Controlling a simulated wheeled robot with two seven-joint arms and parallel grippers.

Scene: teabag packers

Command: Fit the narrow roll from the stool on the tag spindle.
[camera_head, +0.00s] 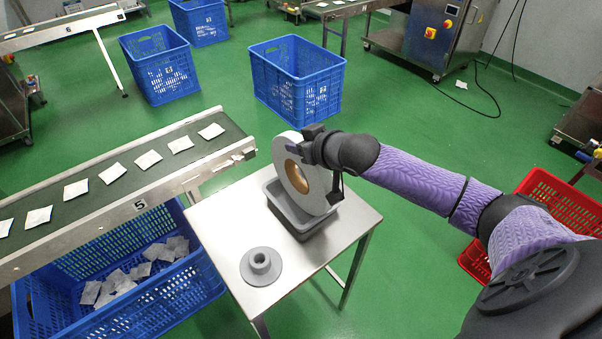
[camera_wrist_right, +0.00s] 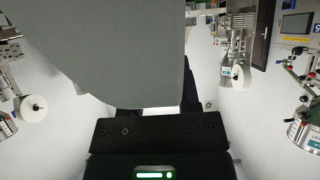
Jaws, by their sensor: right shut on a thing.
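A pale narrow roll (camera_head: 318,186) with a brown core stands upright at the grey tray (camera_head: 292,224) on the metal stool (camera_head: 222,224). Its lower edge is at the tray; I cannot tell whether it touches the bottom. My right gripper (camera_head: 313,147) is shut on the roll at its upper right rim. In the right wrist view the roll (camera_wrist_right: 120,50) fills the upper middle as a large grey face. My left gripper is not in view. I cannot make out the tag spindle for sure in either view.
A grey flanged hub (camera_head: 261,266) lies on the stool's front. A conveyor (camera_head: 100,195) with several teabags runs close at left, above a blue crate (camera_head: 180,297). More blue crates (camera_head: 300,85) stand behind; a red crate (camera_head: 560,205) is at right. Machines with white rolls (camera_wrist_right: 33,108) show in the wrist view.

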